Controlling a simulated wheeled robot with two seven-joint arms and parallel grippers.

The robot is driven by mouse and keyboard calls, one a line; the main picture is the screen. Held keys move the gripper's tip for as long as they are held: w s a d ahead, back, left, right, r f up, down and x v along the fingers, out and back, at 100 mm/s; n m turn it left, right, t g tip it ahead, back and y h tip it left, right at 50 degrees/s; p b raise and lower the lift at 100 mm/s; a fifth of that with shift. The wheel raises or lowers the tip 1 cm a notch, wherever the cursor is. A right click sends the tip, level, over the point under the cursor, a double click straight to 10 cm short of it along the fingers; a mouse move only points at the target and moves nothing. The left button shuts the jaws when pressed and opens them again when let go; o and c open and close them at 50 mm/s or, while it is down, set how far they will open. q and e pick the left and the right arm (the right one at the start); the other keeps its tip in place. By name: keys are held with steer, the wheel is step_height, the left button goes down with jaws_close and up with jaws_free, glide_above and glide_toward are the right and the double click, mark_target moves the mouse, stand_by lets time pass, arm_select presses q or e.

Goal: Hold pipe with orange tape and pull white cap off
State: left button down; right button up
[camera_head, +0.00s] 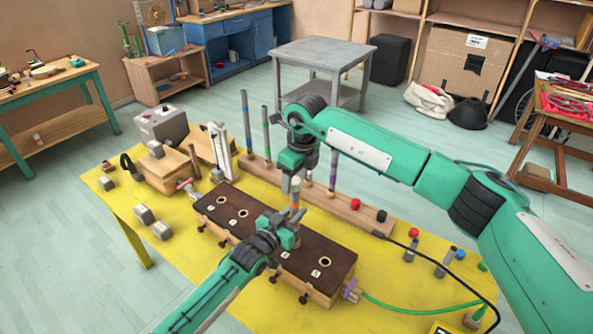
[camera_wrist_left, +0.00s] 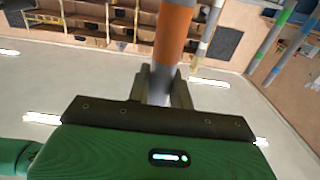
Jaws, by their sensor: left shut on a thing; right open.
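The grey pipe with orange tape (camera_head: 295,203) stands upright above the dark-topped wooden box in the head view. In the left wrist view its orange tape (camera_wrist_left: 173,32) shows above a bare grey stretch. My left gripper (camera_head: 292,228) is shut on the pipe below the tape; its fingers (camera_wrist_left: 161,92) lie on either side of the grey stretch. A pale piece at the pipe's top, seemingly the white cap (camera_head: 295,183), sits just below my right gripper (camera_head: 293,172). The right gripper is open and points down; whether its fingers touch the cap cannot be told.
The dark-topped wooden box (camera_head: 228,201) has several round holes. Behind it a wooden rack (camera_head: 345,207) holds upright coloured-tape pipes. The yellow tabletop (camera_head: 395,285) is partly clear.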

mark_target(295, 181)
steer(key=c, duration=1.1)
steer(key=shift+o, duration=0.2)
steer(key=shift+r, duration=0.45)
steer(key=shift+r, duration=0.75)
steer(key=shift+r, duration=0.25)
steer(key=shift+r, duration=1.4)
arm_select(q)
steer(key=c, duration=1.2)
jaws_free()
steer(key=shift+o, duration=0.2)
